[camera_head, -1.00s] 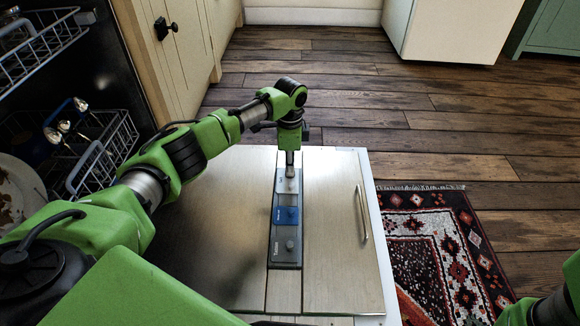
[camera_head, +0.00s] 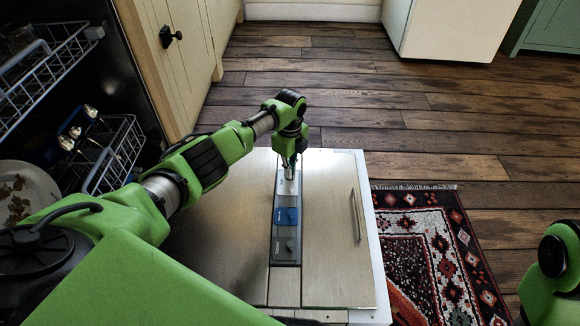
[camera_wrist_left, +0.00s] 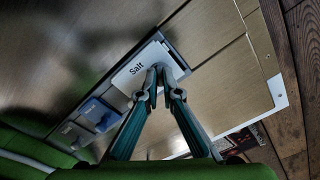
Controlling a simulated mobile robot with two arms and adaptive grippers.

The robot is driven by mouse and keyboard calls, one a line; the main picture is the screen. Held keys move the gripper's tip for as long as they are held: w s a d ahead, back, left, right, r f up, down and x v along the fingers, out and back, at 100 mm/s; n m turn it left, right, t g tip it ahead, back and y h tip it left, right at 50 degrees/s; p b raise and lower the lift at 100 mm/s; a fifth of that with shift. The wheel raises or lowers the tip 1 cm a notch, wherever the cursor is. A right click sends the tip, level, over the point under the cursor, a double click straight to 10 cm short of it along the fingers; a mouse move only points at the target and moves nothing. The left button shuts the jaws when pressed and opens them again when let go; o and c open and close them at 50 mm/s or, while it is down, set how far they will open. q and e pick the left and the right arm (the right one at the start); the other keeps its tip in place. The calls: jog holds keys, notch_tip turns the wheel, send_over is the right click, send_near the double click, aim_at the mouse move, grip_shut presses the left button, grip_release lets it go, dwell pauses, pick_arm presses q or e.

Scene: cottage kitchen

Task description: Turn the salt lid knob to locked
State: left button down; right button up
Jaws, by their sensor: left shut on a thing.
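The salt lid (camera_head: 285,188) is a light grey plate at the far end of a dark panel strip on the lowered metal door. In the left wrist view the lid (camera_wrist_left: 133,70) shows the word "Salt". My left gripper (camera_head: 289,173) points down at this lid. In the left wrist view its teal fingers (camera_wrist_left: 158,80) come together over the plate beside the word, shut on the lid knob. The knob is mostly hidden by the fingertips, and I cannot tell how far it is turned. My right gripper is not in view.
A blue lid (camera_head: 286,216) and a dark grey lid with a knob (camera_head: 289,245) sit nearer on the strip. The door (camera_head: 335,250) has a bar handle (camera_head: 357,215) on the right. Dishwasher racks (camera_head: 105,160) stand left; a patterned rug (camera_head: 430,240) lies right.

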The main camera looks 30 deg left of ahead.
pick_arm(q)
jog(key=m, duration=0.5)
jog(key=shift+m, duration=0.3)
jog(key=m, duration=0.4)
jog(key=shift+m, duration=0.7)
jog(key=c, duration=2.3)
grip_release()
jog(key=shift+o, duration=0.3)
jog(key=shift+r, duration=0.55)
notch_tip(320, 180, up, 11)
